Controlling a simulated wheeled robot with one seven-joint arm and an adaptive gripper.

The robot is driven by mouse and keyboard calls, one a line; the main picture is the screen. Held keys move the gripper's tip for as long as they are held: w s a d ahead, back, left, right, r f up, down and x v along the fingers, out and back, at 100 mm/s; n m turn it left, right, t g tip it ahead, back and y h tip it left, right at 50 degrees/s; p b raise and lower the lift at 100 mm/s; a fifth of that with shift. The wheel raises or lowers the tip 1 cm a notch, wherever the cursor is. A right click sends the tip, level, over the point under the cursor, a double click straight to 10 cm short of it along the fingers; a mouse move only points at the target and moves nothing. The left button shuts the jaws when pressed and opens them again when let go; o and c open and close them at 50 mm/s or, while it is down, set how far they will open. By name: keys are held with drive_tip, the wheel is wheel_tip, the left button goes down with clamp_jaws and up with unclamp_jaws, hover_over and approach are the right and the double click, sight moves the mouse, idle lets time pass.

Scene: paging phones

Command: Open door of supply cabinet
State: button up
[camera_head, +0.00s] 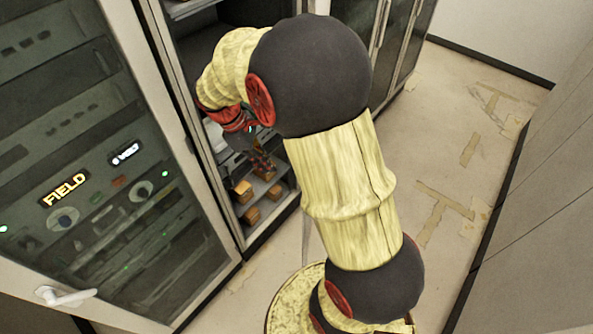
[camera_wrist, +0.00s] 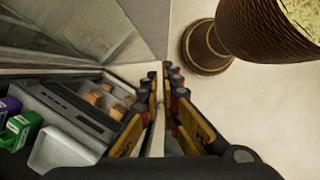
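A tall cabinet with a pale frame stands open-fronted in the middle of the head view. Its shelves (camera_head: 262,205) hold small orange-brown boxes. My gripper (camera_head: 262,162) is low at its front, partly hidden by my arm. In the wrist view, the two fingers (camera_wrist: 170,76) point away from the camera, with their tips close together beside the front edge of the shelves. A thin pale strip shows between them; whether they grip it is unclear. A glazed door panel (camera_head: 95,130) with a white lever handle (camera_head: 65,296) fills the left of the head view.
The wrist view shows a green box (camera_wrist: 20,130), a purple box (camera_wrist: 9,106) and orange boxes (camera_wrist: 94,97) at the left. Another glass-fronted cabinet (camera_head: 405,40) stands behind. Pale floor (camera_head: 440,150) lies open to the right, bounded by a grey wall (camera_head: 550,190).

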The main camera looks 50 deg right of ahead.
drive_tip(key=shift+s+a+r+n, duration=0.15)
drive_tip(key=shift+s+a+n, duration=0.3)
drive_tip(key=shift+s, duration=0.2)
clamp_jaws()
drive_tip(key=s+d+f+p, duration=0.1)
drive_tip(key=s+d+f, duration=0.4)
drive_tip(key=f, duration=0.4)
drive_tip(key=shift+s+d+f, duration=0.15)
drive_tip(key=shift+d, duration=0.05)
